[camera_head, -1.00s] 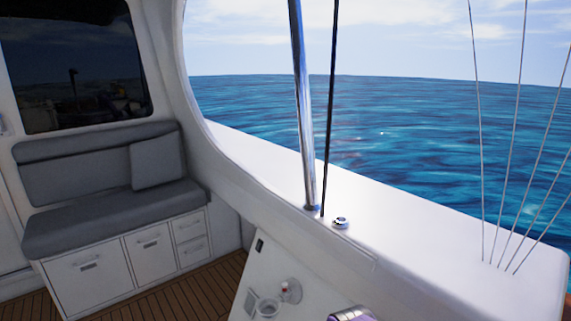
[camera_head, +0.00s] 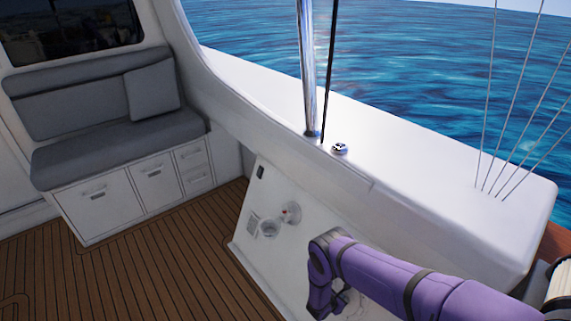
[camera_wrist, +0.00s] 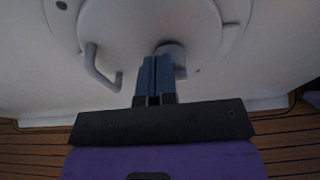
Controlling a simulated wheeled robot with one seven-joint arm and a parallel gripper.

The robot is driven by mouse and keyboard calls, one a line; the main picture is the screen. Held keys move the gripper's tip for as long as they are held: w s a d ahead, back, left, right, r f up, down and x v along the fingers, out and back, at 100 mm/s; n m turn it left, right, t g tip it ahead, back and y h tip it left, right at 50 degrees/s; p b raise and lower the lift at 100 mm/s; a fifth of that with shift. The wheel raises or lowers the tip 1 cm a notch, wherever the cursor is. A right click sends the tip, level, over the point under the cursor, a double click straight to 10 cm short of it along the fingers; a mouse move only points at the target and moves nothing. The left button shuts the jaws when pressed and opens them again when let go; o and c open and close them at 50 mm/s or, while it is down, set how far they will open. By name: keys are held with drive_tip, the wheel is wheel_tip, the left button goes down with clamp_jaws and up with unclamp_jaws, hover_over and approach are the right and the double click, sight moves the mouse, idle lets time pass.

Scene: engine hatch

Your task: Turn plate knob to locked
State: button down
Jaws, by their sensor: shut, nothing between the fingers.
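In the wrist view a round white plate (camera_wrist: 150,22) is set in a pale panel. A grey bent handle (camera_wrist: 100,70) stands out from its left part. A short rounded grey knob (camera_wrist: 178,58) shows at the plate's lower edge, partly behind my fingertips. My gripper (camera_wrist: 157,62) is shut and empty, its dark blue fingers overlapping the knob in the picture. I cannot tell whether they touch it. In the head view my purple arm reaches down to the panel and hides most of the plate. My fingertips cannot be made out there.
The white gunwale (camera_head: 420,185) with a steel pole (camera_head: 308,80) runs above. A grey bench (camera_head: 110,145) stands at left. The wooden deck (camera_head: 170,270) is clear.

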drive_tip(key=shift+w+a, duration=0.1)
idle(0.6)
drive_tip(key=shift+w+r, duration=0.1)
drive_tip(key=shift+w+r, duration=0.1)
drive_tip(key=shift+r, duration=0.1)
drive_tip(key=s+a+r, duration=0.1)
drive_tip(key=a, duration=0.1)
drive_tip(key=s+a+r, duration=0.1)
drive_tip(key=s+a, duration=0.1)
drive_tip(key=shift+s+a+r, duration=0.1)
drive_tip(key=shift+s+r, duration=0.1)
drive_tip(key=shift+s, duration=0.05)
idle(0.3)
